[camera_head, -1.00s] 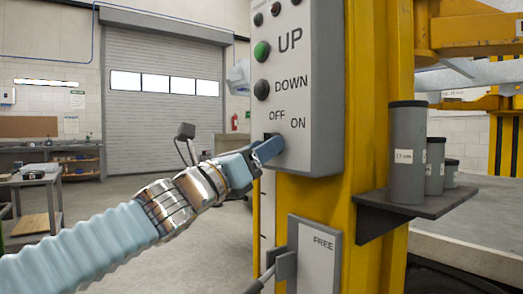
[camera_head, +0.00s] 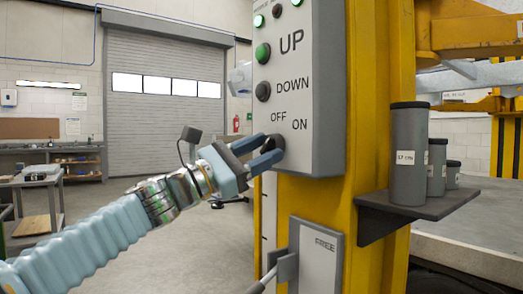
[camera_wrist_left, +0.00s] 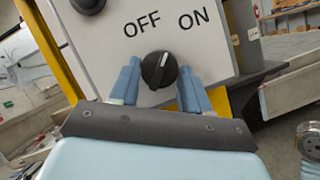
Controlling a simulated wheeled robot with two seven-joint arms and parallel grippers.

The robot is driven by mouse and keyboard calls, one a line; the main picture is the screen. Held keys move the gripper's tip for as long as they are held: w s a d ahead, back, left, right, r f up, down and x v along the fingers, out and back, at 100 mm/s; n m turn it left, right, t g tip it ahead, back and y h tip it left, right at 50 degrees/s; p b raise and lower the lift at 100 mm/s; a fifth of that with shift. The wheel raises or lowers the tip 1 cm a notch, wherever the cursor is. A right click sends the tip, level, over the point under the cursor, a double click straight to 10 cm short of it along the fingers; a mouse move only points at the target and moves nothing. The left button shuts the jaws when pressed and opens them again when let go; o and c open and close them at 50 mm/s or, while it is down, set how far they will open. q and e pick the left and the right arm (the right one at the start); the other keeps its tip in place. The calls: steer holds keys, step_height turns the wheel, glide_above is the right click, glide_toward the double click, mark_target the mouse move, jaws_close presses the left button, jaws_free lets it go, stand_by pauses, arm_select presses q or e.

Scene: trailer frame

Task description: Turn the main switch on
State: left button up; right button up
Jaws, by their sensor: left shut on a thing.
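The main switch (camera_wrist_left: 159,70) is a round black knob with a white mark, low on the grey control panel (camera_head: 318,150). It sits below the printed OFF and ON labels. In the left wrist view its white mark points up and slightly right, more toward ON than OFF. My left gripper (camera_head: 272,152) is shut on the knob, with one blue finger on each side, as the left wrist view (camera_wrist_left: 159,85) also shows. In the head view the fingers partly hide the knob. Two small lamps (camera_head: 259,20) at the panel's top glow green. My right gripper is out of view.
The green UP button (camera_head: 263,53) and black DOWN button (camera_head: 263,91) are above the switch. A FREE plate (camera_head: 316,262) is below on the yellow post (camera_head: 375,110). Grey cylinders (camera_head: 408,155) stand on a shelf (camera_head: 415,207) to the right. Open floor lies left.

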arm_select(q)
steer(key=shift+w+a+r+m+g+p, duration=0.1)
steer(key=shift+m+g+p, duration=0.2)
steer(key=shift+m+g, duration=0.6)
steer(key=shift+m+g+p, duration=0.25)
steer(key=shift+m+g, duration=0.05)
steer(key=shift+m, duration=1.4)
steer(key=o, duration=1.1)
steer(key=shift+c, duration=0.2)
steer(key=shift+a, duration=0.1)
steer(key=shift+a+f, duration=0.2)
steer(key=shift+a, duration=0.1)
steer(key=b+v, duration=0.2)
steer(key=v, duration=1.1)
steer(key=shift+b, duration=0.4)
